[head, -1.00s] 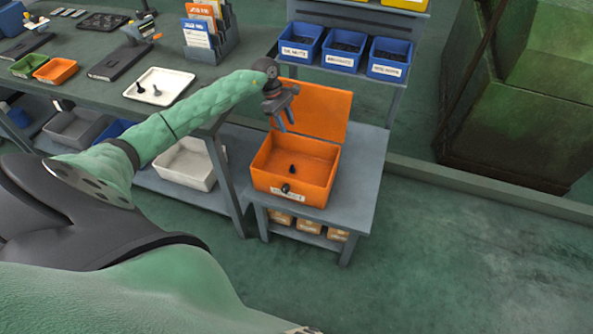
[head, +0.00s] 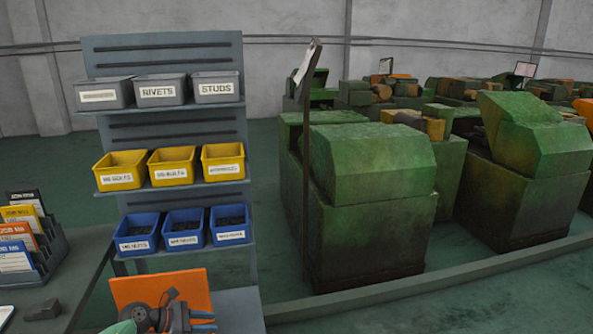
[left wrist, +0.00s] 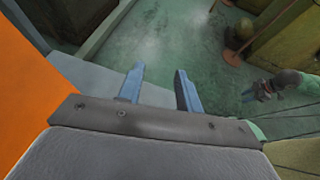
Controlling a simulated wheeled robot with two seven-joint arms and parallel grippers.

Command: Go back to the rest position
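My left gripper (head: 203,321) shows at the bottom edge of the head view, in front of the raised orange lid (head: 185,285) of the orange box. In the left wrist view its two bluish fingers (left wrist: 160,88) stand apart with nothing between them, so it is open and empty. An orange surface (left wrist: 25,95) lies close along the left side of that view. My right gripper (left wrist: 262,91) shows small at the right of the left wrist view, over the green floor; its opening is too small to tell. The inside of the orange box is out of view.
A rack with grey (head: 161,90), yellow (head: 172,167) and blue bins (head: 183,229) stands behind the lid. A table with card holders (head: 45,245) is at left. Green machines (head: 370,190) stand at right behind a low floor rail (head: 420,290).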

